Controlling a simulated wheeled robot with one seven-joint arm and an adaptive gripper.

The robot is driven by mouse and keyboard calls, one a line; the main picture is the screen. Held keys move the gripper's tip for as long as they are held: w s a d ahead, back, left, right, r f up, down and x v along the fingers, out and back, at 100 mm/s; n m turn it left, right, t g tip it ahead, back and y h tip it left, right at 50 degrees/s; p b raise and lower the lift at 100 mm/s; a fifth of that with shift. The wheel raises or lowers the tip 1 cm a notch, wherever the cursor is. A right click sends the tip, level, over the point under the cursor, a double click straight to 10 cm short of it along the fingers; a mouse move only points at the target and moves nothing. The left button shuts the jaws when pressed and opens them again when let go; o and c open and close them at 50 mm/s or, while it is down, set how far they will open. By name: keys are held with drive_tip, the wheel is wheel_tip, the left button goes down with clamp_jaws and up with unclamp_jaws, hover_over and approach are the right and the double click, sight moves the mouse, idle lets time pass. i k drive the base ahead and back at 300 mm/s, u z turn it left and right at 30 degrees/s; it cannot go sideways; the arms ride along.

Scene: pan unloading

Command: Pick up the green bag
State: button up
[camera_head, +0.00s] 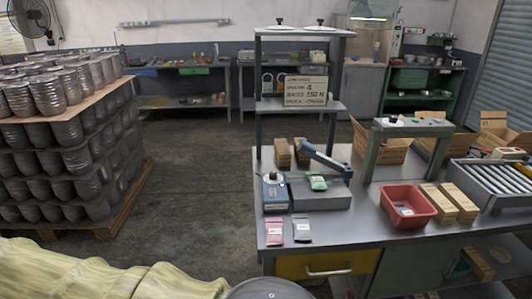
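The green bag (317,182) is a small, flat pouch with a pale label. It lies on top of the blue-and-grey bench device (318,201), below the raised dark lever arm (325,160) of that device. The device stands on the left part of the grey worktable (350,225). My gripper is not in view. A grey rounded shape at the bottom edge of the picture is probably part of my own body.
A pink bag (273,231) and a grey bag (302,229) lie at the table's front left. Stacked metal cans (60,150) fill the left. The floor (200,160) between is clear.

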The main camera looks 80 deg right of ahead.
sight(317, 182)
drive_tip(key=k, duration=1.25)
drive_tip(key=z, duration=1.1)
